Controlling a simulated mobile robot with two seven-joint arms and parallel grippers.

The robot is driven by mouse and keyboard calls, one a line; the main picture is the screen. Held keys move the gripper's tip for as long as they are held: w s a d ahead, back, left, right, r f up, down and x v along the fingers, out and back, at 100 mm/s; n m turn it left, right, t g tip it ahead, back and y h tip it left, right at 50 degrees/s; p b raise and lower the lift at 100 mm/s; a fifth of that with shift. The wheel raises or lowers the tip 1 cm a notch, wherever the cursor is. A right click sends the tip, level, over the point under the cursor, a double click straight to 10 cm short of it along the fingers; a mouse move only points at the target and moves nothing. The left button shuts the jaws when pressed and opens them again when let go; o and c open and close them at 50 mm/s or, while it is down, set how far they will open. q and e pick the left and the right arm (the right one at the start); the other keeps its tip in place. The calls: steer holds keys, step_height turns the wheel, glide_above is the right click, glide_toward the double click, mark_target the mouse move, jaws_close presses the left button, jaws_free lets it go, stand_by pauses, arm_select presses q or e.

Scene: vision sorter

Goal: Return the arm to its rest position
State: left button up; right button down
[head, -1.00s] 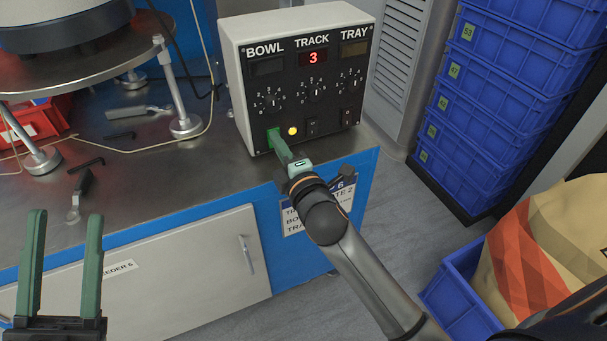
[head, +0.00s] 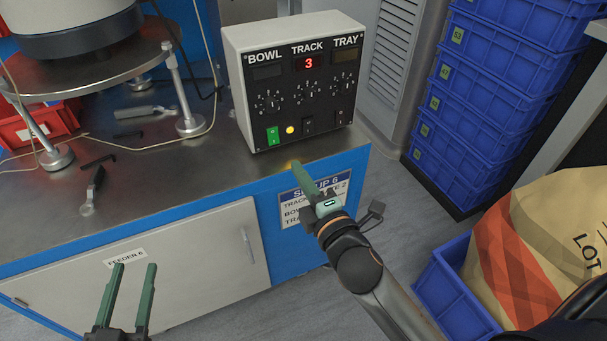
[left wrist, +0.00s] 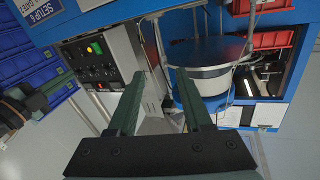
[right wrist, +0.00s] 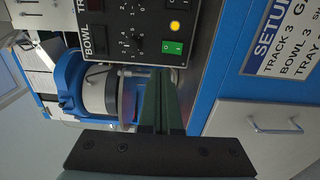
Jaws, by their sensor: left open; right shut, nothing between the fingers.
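My right gripper (head: 297,172) is shut and empty. It is in front of the control box (head: 297,85), apart from it, near the bench's front edge. In the right wrist view its closed fingers (right wrist: 160,100) lie below the lit green switch (right wrist: 173,47). That switch also shows in the head view (head: 272,136), beside a lit yellow lamp (head: 290,130). The TRACK display (head: 309,63) reads 3. My left gripper (head: 134,268) is open and empty at the lower left, in front of the cabinet door (head: 180,265). In the left wrist view its fingers (left wrist: 168,90) are wide apart.
The bench top (head: 150,185) holds a bowl feeder (head: 90,70) on legs, hand tools and a red bin (head: 25,125). Stacked blue crates (head: 485,90) stand at right. A blue crate (head: 450,290) with a paper sack (head: 530,245) sits lower right. Floor between is clear.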

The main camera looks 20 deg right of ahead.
arm_select(q)
steer(key=shift+f, duration=0.5)
arm_select(e)
steer(key=shift+s+r, duration=0.1)
steer(key=shift+s, duration=0.6)
arm_select(q)
steer(key=s+a+f+n+g+y+p, duration=0.2)
steer(key=s+g+p, duration=0.6)
steer(key=p, duration=1.4)
steer(key=shift+s+a+f+n+y, duration=0.2)
steer(key=shift+s+n+y, duration=0.3)
steer(key=shift+s+y, duration=0.15)
arm_select(e)
steer(key=s+f+m+g, duration=0.2)
steer(key=s+m+g, duration=0.2)
steer(key=s+m, duration=0.4)
steer(key=s+f+m+g+y, duration=0.1)
steer(key=s+f+m+g, duration=0.2)
steer(key=s+m, duration=0.5)
steer(key=shift+s+a+f+g+y, duration=0.3)
steer(key=shift+s+g, duration=0.3)
steer(key=shift+g, duration=0.3)
